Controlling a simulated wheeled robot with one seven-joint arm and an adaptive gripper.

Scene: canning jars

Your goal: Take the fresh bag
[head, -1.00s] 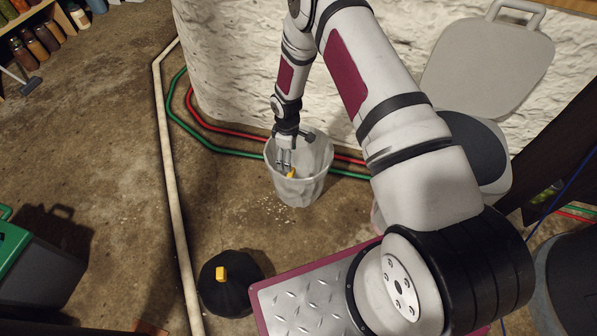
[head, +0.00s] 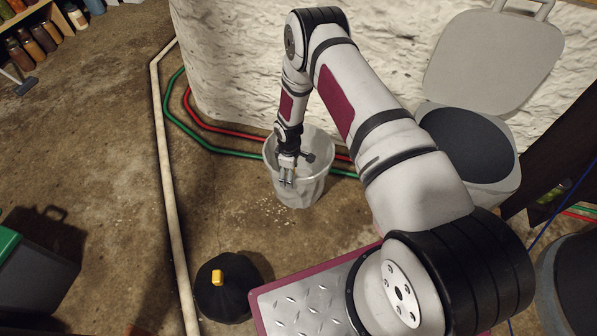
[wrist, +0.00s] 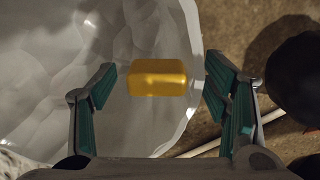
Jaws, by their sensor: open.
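A white bag-like container (head: 298,188) with creased sides and an open top stands on the floor by the wall. It fills the left of the wrist view (wrist: 45,100). A yellow tab (wrist: 158,77) shows at its near rim in the wrist view, between the fingers of my gripper (wrist: 160,90). My gripper (head: 287,182) is open around the tab, with gaps on both sides. The gripper hides the tab in the head view. A black tied bag (head: 230,298) with a yellow tab (head: 216,277) sits on the floor. I cannot tell which bag is the fresh one.
A green and red pipe run and a pale pipe (head: 170,190) cross the floor. A grey bin (head: 465,150) with its lid up stands at right. A green-lidded box (head: 35,275) is at lower left, and shelves of jars (head: 30,45) at upper left.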

